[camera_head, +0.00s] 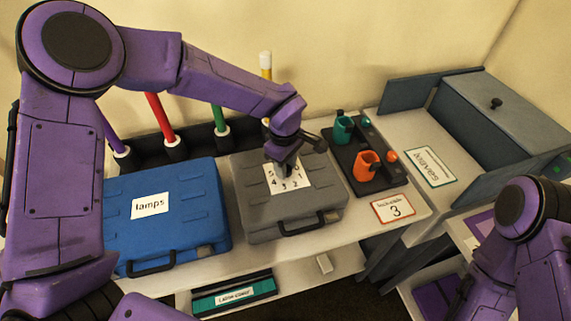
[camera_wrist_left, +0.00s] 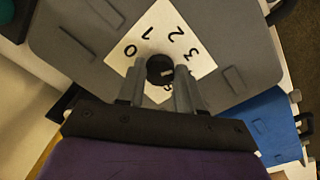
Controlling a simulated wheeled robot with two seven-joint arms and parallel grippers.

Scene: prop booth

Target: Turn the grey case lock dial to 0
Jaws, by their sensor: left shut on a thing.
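The grey case (camera_head: 290,205) lies closed on the table, handle toward me. A white number card (camera_head: 289,188) on its lid carries digits around a dial. In the left wrist view the dark round dial (camera_wrist_left: 160,67) sits amid the card (camera_wrist_left: 190,38), with 0, 1, 2 and 3 readable and another digit partly hidden by a finger. My left gripper (camera_head: 282,167) is over the lid; in the left wrist view its fingers (camera_wrist_left: 159,85) are shut on the dial from both sides. A small light mark shows on the dial; I cannot tell which digit it points to. My right gripper is out of view.
A blue case (camera_head: 175,215) labelled "lamps" is left of the grey one. Coloured tubes (camera_head: 160,115) stand behind. A grey box (camera_head: 505,110) is at far right.

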